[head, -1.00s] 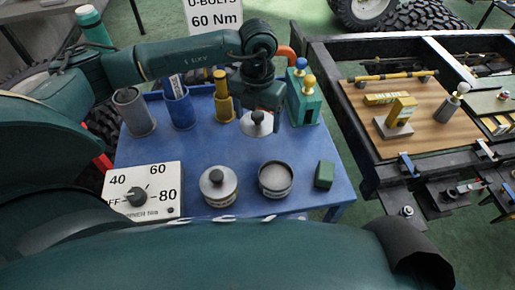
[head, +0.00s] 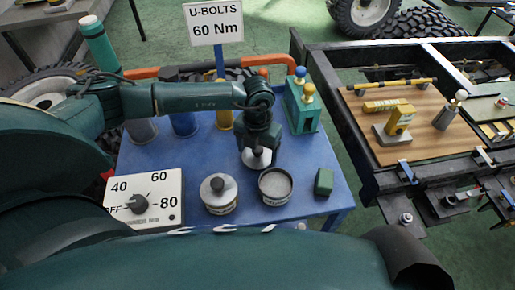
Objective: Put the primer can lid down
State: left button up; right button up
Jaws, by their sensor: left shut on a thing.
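The primer can lid (head: 257,159) is a light grey disc with a dark knob. My left gripper (head: 258,149) is shut on its knob from above, just behind the cans on the blue cart top. I cannot tell whether the lid touches the surface. An open can (head: 275,187) with a grey rim stands just in front of the lid. A similar can (head: 219,194) with its lid and dark knob on stands to its left. My right gripper is not in view.
A dark green block (head: 324,182) lies right of the open can. A teal box with knobs (head: 301,108) stands at the back right of the blue cart (head: 165,158). A dial panel (head: 145,199) is front left. A sign (head: 214,22) rises behind.

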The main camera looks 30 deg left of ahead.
aim_at(258, 148)
pick_arm(q)
jog(key=shift+f, duration=0.2)
jog(key=o, duration=1)
jog(key=shift+c, duration=0.2)
jog(key=shift+r, duration=0.65)
notch_tip(258, 148, up, 11)
